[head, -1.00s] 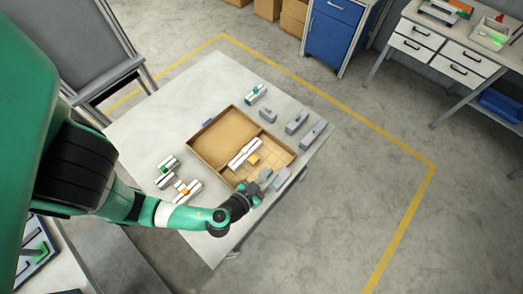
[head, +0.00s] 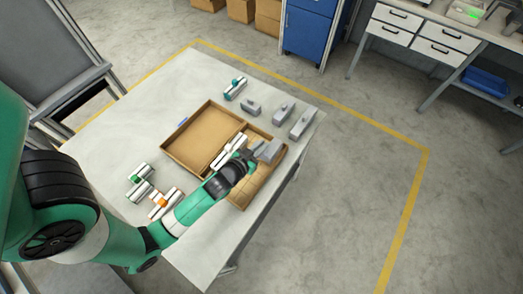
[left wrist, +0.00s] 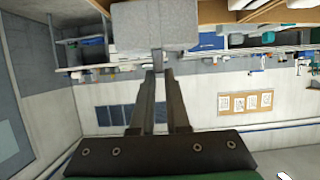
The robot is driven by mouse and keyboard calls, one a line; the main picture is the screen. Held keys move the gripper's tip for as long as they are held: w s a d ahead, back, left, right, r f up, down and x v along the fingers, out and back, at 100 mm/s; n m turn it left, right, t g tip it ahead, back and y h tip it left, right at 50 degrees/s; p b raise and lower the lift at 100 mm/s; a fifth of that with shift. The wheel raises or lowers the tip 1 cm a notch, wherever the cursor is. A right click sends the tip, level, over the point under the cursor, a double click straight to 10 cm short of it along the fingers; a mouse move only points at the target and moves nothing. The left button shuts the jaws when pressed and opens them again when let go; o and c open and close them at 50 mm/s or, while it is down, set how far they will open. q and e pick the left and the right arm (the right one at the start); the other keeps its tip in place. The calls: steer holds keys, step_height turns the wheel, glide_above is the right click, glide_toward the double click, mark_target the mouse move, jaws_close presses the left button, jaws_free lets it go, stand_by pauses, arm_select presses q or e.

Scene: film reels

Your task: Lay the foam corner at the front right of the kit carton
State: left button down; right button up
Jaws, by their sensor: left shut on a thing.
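My left gripper (head: 250,154) is shut on a grey foam corner (head: 270,151), holding it over the right part of the open kit carton (head: 166,152). In the left wrist view the jaws (left wrist: 158,72) grip a narrow tab of the grey foam corner (left wrist: 155,25). I cannot tell whether the foam touches the carton. The front of the carton is also partly covered. My right gripper is not in view.
More grey foam pieces (head: 250,107) stand on the table (head: 185,85) behind the carton, beside a white cylinder with a teal band (head: 235,88). White cylinders with green (head: 139,174) and orange bands lie left of the carton. The table's right edge is close to the carton.

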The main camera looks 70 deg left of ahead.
arm_select(q)
steer(key=shift+w+a+f+b, duration=0.15)
steer(key=shift+f+b, duration=0.3)
steer(key=shift+f, duration=0.6)
steer(key=shift+s+a+f+b, duration=0.15)
steer(key=shift+f+b, duration=0.25)
steer(key=shift+f, duration=0.6)
steer(key=shift+w, duration=0.1)
steer(key=c, duration=0.9)
jaws_free()
steer(key=shift+r, duration=0.1)
